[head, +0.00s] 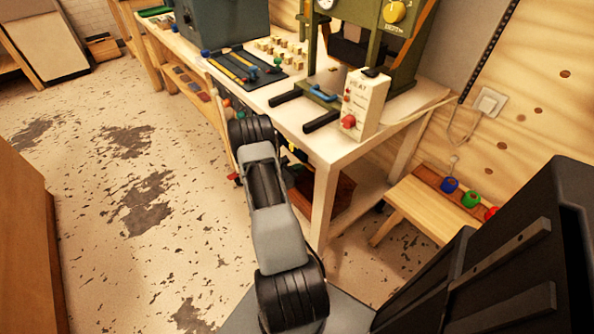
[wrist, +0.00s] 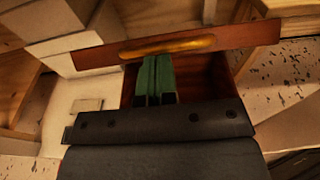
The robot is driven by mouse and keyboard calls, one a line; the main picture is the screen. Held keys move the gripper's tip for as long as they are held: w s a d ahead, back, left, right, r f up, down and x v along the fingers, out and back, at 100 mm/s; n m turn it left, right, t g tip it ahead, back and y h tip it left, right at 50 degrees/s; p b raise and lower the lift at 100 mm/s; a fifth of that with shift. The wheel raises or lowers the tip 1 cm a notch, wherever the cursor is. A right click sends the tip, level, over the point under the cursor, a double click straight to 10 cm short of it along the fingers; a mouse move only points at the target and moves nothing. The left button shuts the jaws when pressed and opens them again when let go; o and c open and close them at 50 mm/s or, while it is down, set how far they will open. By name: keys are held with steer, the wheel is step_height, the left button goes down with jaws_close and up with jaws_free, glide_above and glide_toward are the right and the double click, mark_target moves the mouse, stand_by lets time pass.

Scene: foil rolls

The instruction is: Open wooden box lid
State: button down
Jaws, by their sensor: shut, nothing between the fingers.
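The reddish-brown wooden box (wrist: 215,82) is in the middle of the wrist view, partly hidden by my gripper's dark body. A long reddish-brown panel (wrist: 240,39) with a brass-coloured handle (wrist: 170,47) crosses its far side; I cannot tell how far the lid is open. My gripper (wrist: 154,60) has two green fingers side by side, shut and empty. Their tips are just below the handle in the picture; contact is unclear. In the head view the box (head: 338,190) shows under the white table, and my arm hides the gripper's tips.
The white worktable (head: 330,146) stands over the box, with its front leg (head: 322,208) close to my arm. A green press (head: 385,45) and a white heat control box (head: 363,103) stand on top. A low wooden bench (head: 430,205) is at right. The floor at left is open.

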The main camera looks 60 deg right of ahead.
steer(key=shift+t+y, duration=0.3)
steer(key=shift+y, duration=0.5)
steer(key=d+r+p, duration=0.1)
steer(key=s+d+r+p, duration=0.1)
steer(key=d+r, duration=0.1)
steer(key=d+r+p, duration=0.1)
steer(key=d+r, duration=0.1)
steer(key=shift+s, duration=0.3)
steer(key=shift+a, duration=0.1)
